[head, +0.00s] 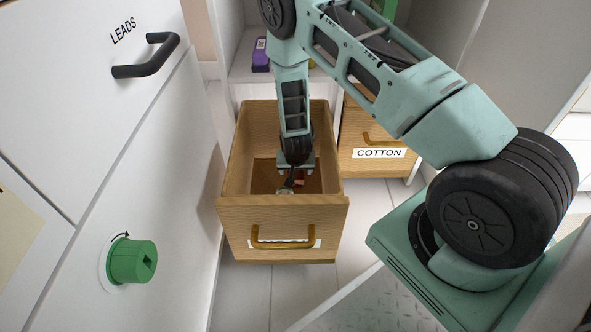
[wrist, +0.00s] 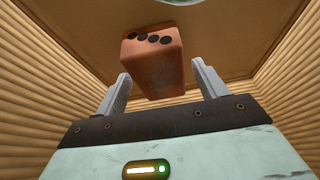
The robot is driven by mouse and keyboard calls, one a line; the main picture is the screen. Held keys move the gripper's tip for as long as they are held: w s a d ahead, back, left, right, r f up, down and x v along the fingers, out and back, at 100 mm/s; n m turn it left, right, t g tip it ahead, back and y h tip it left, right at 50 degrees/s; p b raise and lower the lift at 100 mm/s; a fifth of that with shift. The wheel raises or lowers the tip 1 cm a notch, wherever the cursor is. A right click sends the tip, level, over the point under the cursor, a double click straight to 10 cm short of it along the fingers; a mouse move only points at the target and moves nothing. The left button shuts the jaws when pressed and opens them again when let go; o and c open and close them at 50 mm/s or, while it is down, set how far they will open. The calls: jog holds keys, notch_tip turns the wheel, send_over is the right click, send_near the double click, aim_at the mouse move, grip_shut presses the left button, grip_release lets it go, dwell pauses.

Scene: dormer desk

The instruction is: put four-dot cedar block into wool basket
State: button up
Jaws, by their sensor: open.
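The four-dot cedar block (wrist: 152,68) is reddish brown, with a row of four dark dots on its end face. In the wrist view it stands between and just beyond the two fingertips of my gripper (wrist: 161,72). Both fingers are spread, with a visible gap at each side of the block. In the head view my gripper (head: 293,178) is down inside an open wooden basket (head: 232,190), and a small reddish part of the block (head: 300,182) shows beside it. This basket's front label is mostly hidden behind its brass handle, so I cannot read it.
A second wooden basket labelled COTTON (head: 379,153) sits to the right. A purple item (head: 260,55) is on the shelf behind. A white cabinet with a LEADS drawer handle (head: 146,56) and a green knob (head: 132,261) stands at left. A pale green edge (wrist: 178,2) shows in the wrist view.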

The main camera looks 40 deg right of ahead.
jog(key=p+v, duration=0.6)
jog(key=v, duration=0.5)
jog(key=shift+r+p, duration=0.2)
jog(key=shift+p, duration=0.2)
